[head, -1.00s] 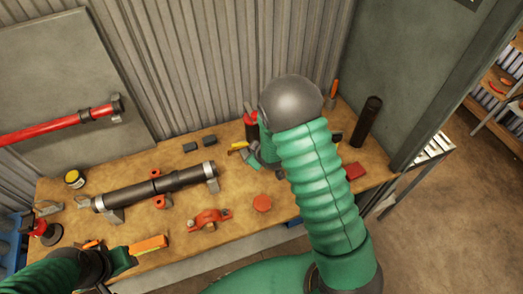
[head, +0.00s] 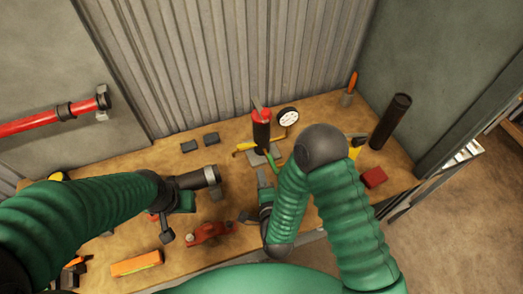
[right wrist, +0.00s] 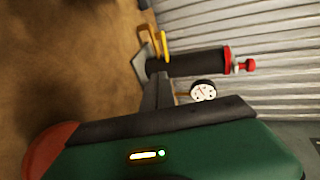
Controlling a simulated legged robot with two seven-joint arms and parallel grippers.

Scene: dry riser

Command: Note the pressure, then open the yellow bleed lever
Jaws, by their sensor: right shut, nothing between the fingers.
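The dry riser (head: 261,130) stands upright on the bench, a black cylinder with a red top; it also shows in the right wrist view (right wrist: 190,62). A white-faced round gauge (head: 288,117) sits at its right; it shows in the right wrist view (right wrist: 203,90), too small to read. The yellow lever (head: 244,147) sticks out low on the left side and shows in the right wrist view (right wrist: 163,45). My right gripper (head: 261,176) is shut and empty, just in front of the riser's foot; contact cannot be told.
An orange block (head: 137,262) and a red clamp (head: 208,232) lie near the front. A black cylinder (head: 390,122) and a red block (head: 374,177) are at the right. A corrugated wall closes the back.

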